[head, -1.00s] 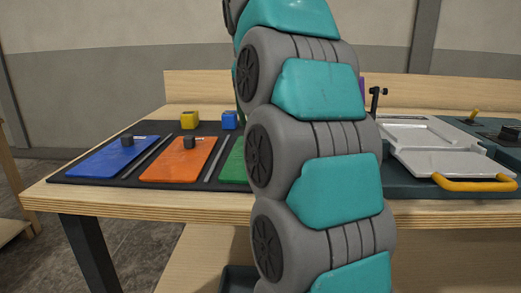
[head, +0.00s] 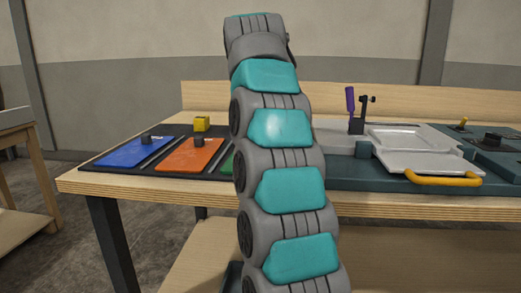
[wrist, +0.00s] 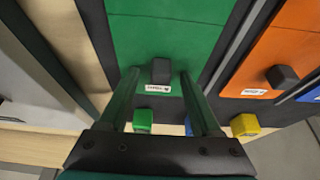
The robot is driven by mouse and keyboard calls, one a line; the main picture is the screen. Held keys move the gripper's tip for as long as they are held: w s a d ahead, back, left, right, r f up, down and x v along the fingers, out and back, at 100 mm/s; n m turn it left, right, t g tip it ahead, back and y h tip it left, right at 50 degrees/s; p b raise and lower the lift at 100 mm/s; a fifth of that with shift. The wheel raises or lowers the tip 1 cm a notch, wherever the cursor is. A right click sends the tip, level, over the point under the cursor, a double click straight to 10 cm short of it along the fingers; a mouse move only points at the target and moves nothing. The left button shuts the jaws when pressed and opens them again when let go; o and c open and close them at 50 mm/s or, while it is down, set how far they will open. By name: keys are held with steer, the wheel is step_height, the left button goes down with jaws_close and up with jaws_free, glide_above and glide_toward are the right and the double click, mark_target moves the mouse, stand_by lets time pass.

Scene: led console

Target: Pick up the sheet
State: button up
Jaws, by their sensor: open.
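Three coloured sheets with dark knobs lie on a black mat (wrist: 98,35). The green sheet (wrist: 165,35) is below my gripper in the wrist view, with its dark knob (wrist: 161,70) and a small white label near one edge. My gripper (wrist: 158,76) is open and empty, its two fingers on either side of that knob in the picture; I cannot tell the height gap. The orange sheet (head: 190,155) and blue sheet (head: 135,152) lie to the left in the head view. My arm hides most of the green sheet (head: 227,166) and the gripper there.
A yellow block (head: 201,124) stands behind the orange sheet; a green block (wrist: 142,120) shows in the wrist view. Right of my arm are a grey tray with a yellow handle (head: 443,180) and a purple-handled tool (head: 350,99). The wooden table (head: 85,183) has a back ledge.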

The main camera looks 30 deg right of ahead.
jaws_close()
stand_by(0.5)
stand_by(0.3)
